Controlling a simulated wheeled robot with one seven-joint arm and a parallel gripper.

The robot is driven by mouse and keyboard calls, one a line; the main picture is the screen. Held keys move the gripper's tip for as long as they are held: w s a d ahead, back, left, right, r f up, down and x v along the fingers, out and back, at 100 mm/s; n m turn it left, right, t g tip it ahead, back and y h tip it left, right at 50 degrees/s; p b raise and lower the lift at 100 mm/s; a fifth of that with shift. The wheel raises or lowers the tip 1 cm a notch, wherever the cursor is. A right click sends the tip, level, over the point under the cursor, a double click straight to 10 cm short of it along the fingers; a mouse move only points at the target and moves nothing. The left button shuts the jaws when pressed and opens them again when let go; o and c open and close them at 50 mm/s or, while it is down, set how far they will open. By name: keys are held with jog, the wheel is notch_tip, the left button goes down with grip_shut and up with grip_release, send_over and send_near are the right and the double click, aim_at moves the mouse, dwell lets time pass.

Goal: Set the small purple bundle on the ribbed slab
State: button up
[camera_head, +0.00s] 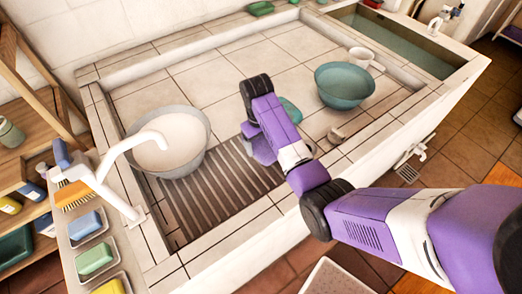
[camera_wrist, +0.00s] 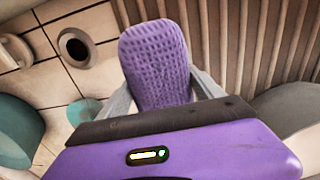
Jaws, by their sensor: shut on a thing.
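The small purple bundle (camera_wrist: 155,62) is a knitted, rounded roll in the wrist view. My gripper (camera_wrist: 164,92) is shut on it, with a grey finger on each side. The ribbed slab (camera_head: 213,193) is a grey-brown grooved panel in the basin's near left part in the head view. In the wrist view its ribs (camera_wrist: 268,40) run behind and to the right of the bundle. In the head view my gripper (camera_head: 262,151) is low at the slab's right edge, partly hidden by my arm. I cannot tell whether the bundle touches the slab.
A white-filled grey bowl (camera_head: 172,142) stands at the slab's left end, beneath a white tap (camera_head: 118,178). A drain hole (camera_wrist: 74,47) shows beside the slab. The slab's middle is clear.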

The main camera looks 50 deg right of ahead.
aim_at(259, 142)
jog(key=shift+f, duration=2.1)
jog(key=shift+f, duration=0.1)
jog(key=o, duration=1.3)
jog(key=r, duration=1.2)
jog(key=shift+a+r+b, duration=0.15)
jog(key=shift+a+b, duration=0.25)
jog(key=shift+w, duration=0.15)
